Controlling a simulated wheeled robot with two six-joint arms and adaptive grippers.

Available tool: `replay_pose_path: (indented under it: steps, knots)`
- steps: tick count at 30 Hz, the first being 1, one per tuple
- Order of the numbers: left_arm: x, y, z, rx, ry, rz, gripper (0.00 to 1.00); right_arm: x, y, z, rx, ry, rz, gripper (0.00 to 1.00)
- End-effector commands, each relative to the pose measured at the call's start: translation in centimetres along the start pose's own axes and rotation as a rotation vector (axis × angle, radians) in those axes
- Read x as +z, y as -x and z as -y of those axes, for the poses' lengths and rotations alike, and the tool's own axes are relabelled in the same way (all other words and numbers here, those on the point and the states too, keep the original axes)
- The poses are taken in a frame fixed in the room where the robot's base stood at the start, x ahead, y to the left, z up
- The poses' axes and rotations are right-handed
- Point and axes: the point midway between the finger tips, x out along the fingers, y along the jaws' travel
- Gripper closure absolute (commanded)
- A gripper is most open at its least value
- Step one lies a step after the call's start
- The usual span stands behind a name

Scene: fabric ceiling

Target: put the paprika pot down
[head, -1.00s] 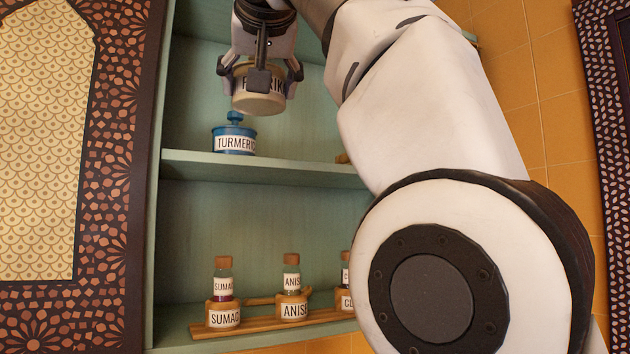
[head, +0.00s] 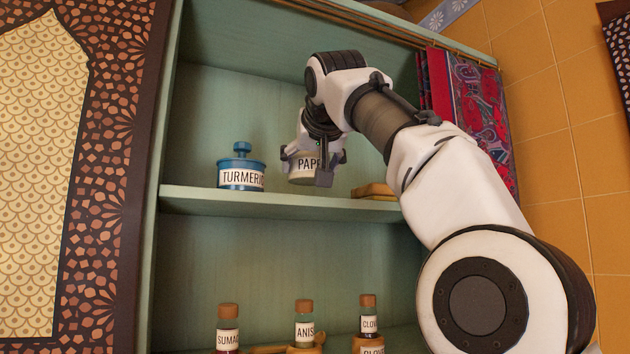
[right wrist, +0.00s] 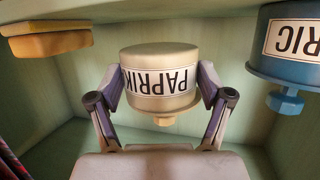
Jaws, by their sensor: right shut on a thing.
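The cream paprika pot (head: 303,170) is in my right gripper (head: 308,163), whose fingers are shut on its sides. In the head view it is upright at the upper shelf (head: 290,203), right of the blue turmeric pot (head: 241,170) with a gap between them. I cannot tell whether its base touches the shelf. The right wrist view is upside down and shows the paprika pot (right wrist: 160,72) between both fingers (right wrist: 164,85), its label and small knob visible. The turmeric pot (right wrist: 285,60) is at right there. My left gripper is not in view.
A yellow-brown block-like thing (head: 374,191) lies on the shelf just right of the paprika pot; it also shows in the right wrist view (right wrist: 47,40). Red patterned cloth or books (head: 470,115) are at the right. Labelled bottles (head: 304,325) stand below.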

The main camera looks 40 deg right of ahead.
Motion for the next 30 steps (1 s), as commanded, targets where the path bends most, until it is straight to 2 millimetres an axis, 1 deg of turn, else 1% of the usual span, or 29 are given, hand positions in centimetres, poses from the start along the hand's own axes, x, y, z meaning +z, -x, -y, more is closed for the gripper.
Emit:
replay_pose_path:
  steps: [6,7,8,10,15,23,27,28,29,30]
  knots:
    - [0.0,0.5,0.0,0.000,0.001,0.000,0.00,-0.4,-1.2,-0.9,0.000,0.000,-0.001,0.86]
    - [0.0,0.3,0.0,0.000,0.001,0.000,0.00,-0.2,-1.5,-1.0,0.000,0.000,-0.001,0.86]
    - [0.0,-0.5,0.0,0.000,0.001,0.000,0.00,0.6,-1.6,-1.0,0.000,0.001,-0.001,0.86]
    - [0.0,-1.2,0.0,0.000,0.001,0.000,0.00,1.5,-1.8,-0.9,-0.001,0.001,-0.002,0.86]
    - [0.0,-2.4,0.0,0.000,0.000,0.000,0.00,3.0,-2.3,-1.0,0.000,0.000,-0.003,0.86]
    - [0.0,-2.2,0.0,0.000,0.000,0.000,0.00,3.0,-2.3,-0.9,0.000,0.000,-0.002,0.86]
    - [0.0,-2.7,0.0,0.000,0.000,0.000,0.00,3.5,-2.4,-0.9,0.000,0.000,-0.002,0.86]
    - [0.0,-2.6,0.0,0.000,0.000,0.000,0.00,3.5,-2.5,-0.9,0.000,0.000,-0.001,0.18]
    - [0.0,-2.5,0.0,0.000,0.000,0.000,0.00,3.4,-2.4,-0.9,0.000,0.001,-0.001,0.07]
    - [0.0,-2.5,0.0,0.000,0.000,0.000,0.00,3.4,-2.4,-0.9,0.000,0.001,-0.001,0.00]
